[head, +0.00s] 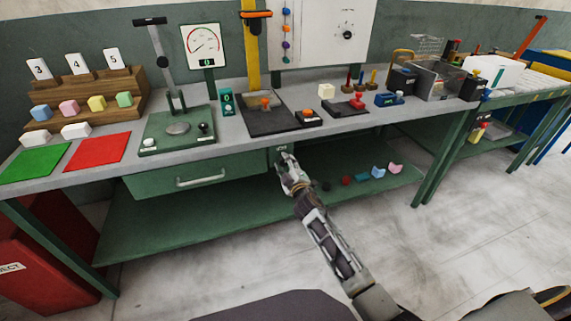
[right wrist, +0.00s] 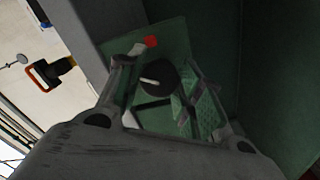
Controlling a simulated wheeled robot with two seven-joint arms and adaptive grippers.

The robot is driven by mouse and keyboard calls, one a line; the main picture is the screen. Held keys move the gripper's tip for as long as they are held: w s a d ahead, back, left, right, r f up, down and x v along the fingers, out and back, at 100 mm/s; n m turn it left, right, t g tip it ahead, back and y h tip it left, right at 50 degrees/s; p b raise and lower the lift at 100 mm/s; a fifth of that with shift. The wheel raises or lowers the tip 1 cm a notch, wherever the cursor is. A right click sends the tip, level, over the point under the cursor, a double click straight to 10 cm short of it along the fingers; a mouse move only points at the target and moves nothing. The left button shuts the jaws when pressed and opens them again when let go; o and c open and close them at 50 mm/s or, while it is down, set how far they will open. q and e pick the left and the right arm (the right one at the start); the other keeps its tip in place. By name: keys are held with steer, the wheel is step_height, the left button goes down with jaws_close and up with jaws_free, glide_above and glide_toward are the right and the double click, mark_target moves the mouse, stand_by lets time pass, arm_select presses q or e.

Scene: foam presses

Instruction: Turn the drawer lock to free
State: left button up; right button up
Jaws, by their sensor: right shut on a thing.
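The green drawer (head: 185,181) is closed under the workbench, with a pale bar handle (head: 201,177) on its front. My right gripper (head: 288,163) reaches under the bench edge to the right of the drawer and covers most of the lock in the head view. In the right wrist view, the drawer lock is a dark round knob (right wrist: 160,75) with a white pointer line, on a green plate (right wrist: 172,36) with a red mark and a white mark. My right gripper's fingers (right wrist: 165,98) are shut on the knob. The left gripper is out of view.
The bench top (head: 225,135) above carries a green-based press (head: 178,130), a dark tray (head: 270,118) and coloured blocks. Several small pieces lie on the lower shelf (head: 240,205) right of my arm. The floor in front is clear.

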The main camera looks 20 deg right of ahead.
steer(key=n, duration=0.5)
steer(key=shift+n, duration=0.4)
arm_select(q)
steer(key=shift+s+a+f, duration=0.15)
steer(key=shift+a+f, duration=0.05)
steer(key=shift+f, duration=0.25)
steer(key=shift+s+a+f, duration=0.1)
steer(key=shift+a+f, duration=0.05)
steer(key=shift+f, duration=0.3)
arm_select(e)
steer(key=shift+n, duration=0.4)
steer(key=o, duration=1)
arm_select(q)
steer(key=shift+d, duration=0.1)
arm_select(e)
steer(key=shift+s, duration=0.1)
steer(key=shift+s+d, duration=0.2)
steer(key=shift+s, duration=5.7)
